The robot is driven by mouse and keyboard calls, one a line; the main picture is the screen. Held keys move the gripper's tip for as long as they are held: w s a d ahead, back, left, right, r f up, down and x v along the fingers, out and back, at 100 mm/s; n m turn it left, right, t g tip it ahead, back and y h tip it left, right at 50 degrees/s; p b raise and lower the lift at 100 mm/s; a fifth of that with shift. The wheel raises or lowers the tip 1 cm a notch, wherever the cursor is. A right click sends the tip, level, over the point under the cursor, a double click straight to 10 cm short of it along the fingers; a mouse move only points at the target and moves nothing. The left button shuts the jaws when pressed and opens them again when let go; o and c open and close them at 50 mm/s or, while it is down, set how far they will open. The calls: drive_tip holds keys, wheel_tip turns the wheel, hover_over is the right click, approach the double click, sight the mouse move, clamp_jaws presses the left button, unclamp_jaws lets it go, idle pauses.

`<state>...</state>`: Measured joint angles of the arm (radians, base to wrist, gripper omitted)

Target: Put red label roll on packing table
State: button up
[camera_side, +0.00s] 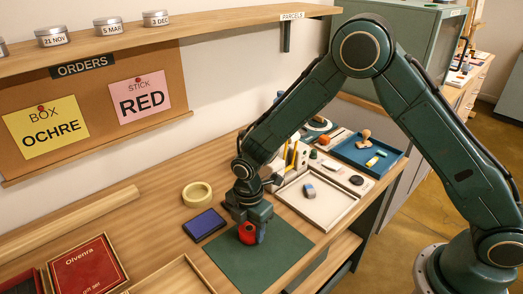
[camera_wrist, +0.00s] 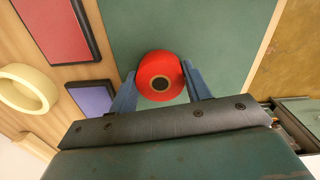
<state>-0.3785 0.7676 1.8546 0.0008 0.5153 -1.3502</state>
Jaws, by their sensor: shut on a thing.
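The red label roll (camera_side: 247,233) is a small red ring with a dark core. My gripper (camera_side: 251,226) points down over the green mat (camera_side: 262,262) with its blue fingers shut on the roll. In the wrist view, the roll (camera_wrist: 160,76) sits between the two blue fingertips of my gripper (camera_wrist: 161,86), with the green mat (camera_wrist: 220,35) behind it. I cannot tell whether the roll touches the mat or hangs just above it. The wooden table (camera_side: 160,220) carries the mat.
A blue-purple pad (camera_side: 204,224) and a cream tape ring (camera_side: 197,194) lie left of the mat. A white tray (camera_side: 318,218) with a small eraser-like block stands right of it, and a blue tray (camera_side: 372,160) behind. A red gift box (camera_side: 88,268) is at front left.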

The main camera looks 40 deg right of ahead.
sight(250, 228)
drive_tip(key=shift+f, duration=0.4)
drive_tip(key=o, duration=1.1)
drive_tip(key=shift+o, duration=0.2)
drive_tip(key=shift+r, duration=0.1)
wheel_tip(250, 228, up, 14)
drive_tip(key=shift+f, duration=0.2)
